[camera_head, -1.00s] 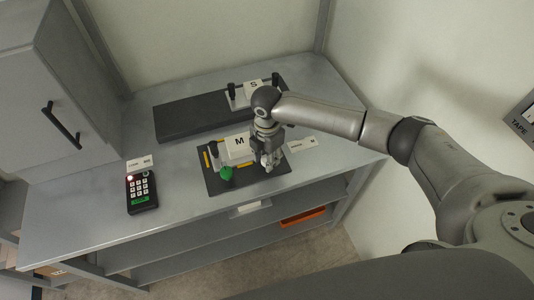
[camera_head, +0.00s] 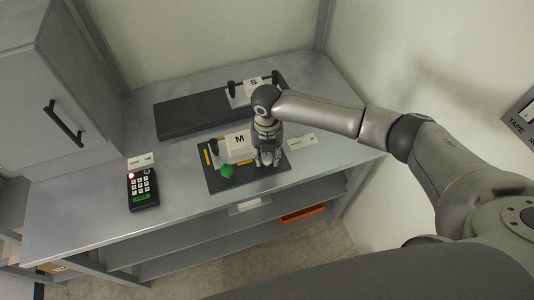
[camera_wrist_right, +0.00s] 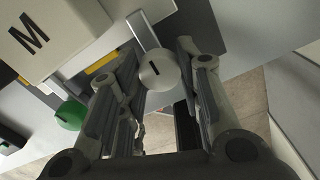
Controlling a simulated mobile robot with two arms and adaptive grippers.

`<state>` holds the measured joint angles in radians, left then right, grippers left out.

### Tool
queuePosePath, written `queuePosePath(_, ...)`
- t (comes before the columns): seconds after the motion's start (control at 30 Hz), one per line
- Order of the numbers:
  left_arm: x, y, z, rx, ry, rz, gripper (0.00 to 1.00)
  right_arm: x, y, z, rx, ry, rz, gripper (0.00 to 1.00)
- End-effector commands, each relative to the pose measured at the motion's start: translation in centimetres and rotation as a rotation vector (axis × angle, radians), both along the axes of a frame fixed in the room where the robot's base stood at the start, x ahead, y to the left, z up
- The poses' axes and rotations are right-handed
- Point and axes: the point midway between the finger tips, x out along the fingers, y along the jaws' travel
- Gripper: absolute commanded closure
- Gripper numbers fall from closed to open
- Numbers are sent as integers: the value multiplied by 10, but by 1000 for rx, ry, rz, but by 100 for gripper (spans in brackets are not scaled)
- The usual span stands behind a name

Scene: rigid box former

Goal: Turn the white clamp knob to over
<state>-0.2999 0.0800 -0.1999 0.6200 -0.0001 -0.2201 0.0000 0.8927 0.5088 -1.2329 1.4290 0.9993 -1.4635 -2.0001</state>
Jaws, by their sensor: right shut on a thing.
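The white clamp knob (camera_wrist_right: 160,70) shows in the right wrist view as a round white piece with a short dark mark on its face. It sits between the two fingers of my right gripper (camera_wrist_right: 155,90), which is shut on it. In the head view my right gripper (camera_head: 268,158) points down at the right part of the dark base plate (camera_head: 222,184), and it hides the knob there. The white block marked M (camera_head: 238,142) is just left of the gripper. My left gripper is not in view.
A green knob (camera_head: 227,171) is at the plate's front left. A dark keypad (camera_head: 142,190) lies on the grey bench (camera_head: 80,205) to the left. A long dark plate (camera_head: 185,118) with an S block (camera_head: 253,87) is behind. A small label (camera_head: 302,142) lies right of the gripper.

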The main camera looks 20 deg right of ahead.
Motion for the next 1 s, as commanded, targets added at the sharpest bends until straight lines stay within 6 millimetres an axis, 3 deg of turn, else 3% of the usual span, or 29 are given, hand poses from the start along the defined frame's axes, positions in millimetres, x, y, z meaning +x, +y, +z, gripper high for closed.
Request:
queuePosePath(0.7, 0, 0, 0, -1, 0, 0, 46, 1, 0, 1, 0, -2, 71, 91)
queuePosePath(0.73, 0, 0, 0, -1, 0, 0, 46, 1, 0, 1, 0, -2, 71, 64)
queuePosePath(0.87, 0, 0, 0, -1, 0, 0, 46, 1, 0, 1, 0, -2, 71, 47)
queuePosePath(1.0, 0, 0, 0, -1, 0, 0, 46, 0, 0, 0, 0, -1, 70, 46)
